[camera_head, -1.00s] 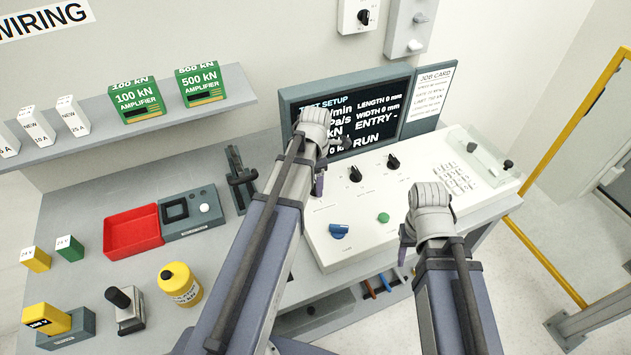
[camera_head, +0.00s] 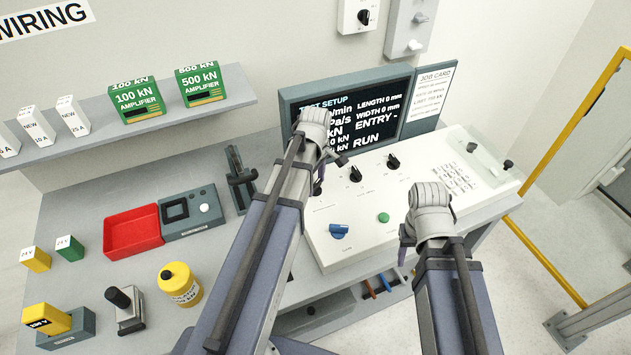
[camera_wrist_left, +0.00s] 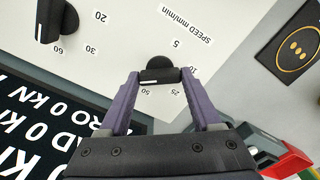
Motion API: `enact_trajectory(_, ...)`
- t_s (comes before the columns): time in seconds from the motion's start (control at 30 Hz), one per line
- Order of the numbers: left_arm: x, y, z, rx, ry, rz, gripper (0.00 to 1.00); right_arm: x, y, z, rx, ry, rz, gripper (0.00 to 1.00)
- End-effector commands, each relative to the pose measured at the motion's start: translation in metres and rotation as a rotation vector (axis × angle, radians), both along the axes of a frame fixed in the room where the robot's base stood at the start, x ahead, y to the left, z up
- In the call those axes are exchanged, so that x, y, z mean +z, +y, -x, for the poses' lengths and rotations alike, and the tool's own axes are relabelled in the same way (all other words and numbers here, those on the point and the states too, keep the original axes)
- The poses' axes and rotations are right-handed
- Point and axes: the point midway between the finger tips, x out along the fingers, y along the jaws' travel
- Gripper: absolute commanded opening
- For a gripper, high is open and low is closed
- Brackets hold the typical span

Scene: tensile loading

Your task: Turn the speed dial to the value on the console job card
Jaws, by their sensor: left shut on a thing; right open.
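The speed dial (camera_wrist_left: 158,64) is a black knob with a white line, beside the label "SPEED mm/min" in the left wrist view. Around it are the marks 5, 10, 25 and 50; the white line lies on the side near 50. My left gripper (camera_wrist_left: 159,77) has its purple fingers shut on both sides of this knob. My right gripper (camera_head: 403,253) is open and empty, low over the console's front.
The console (camera_head: 420,195) also carries two black dials (camera_head: 355,174) (camera_head: 393,161), a blue knob (camera_head: 339,231), and a green button (camera_head: 383,217). The screen (camera_head: 350,115) stands close behind my left gripper. A red tray (camera_head: 132,231) is on the bench to the left.

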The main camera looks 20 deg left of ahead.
Motion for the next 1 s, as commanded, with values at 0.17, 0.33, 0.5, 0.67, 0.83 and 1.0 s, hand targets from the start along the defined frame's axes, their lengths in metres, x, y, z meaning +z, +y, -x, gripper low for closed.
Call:
enact_trajectory(0.17,-0.0001,0.0,0.0002,-0.166,0.0,0.0,0.09,-0.0001,0.0,0.0,0.0,0.0,0.0,0.5)
enact_trajectory(0.33,-0.0001,0.0,0.0001,-0.327,0.0,0.0,0.09,-0.0001,0.0,0.0,0.0,0.0,0.0,0.5)
enact_trajectory(0.5,-0.0001,0.0,0.0002,-0.489,0.0,0.0,0.09,-0.0001,0.0,0.0,0.0,0.0,0.0,0.5)
enact_trajectory(0.67,-0.0001,0.0,0.0002,-0.64,0.0,0.0,0.09,-0.0001,0.0,0.0,0.0,0.0,0.0,0.5)
enact_trajectory(0.83,-0.0001,0.0,0.0001,-0.802,0.0,0.0,0.09,-0.0001,0.0,0.0,0.0,0.0,0.0,0.5)
enact_trajectory(1.0,-0.0001,0.0,0.0001,-0.963,0.0,0.0,0.09,-0.0001,0.0,0.0,0.0,0.0,0.0,0.5)
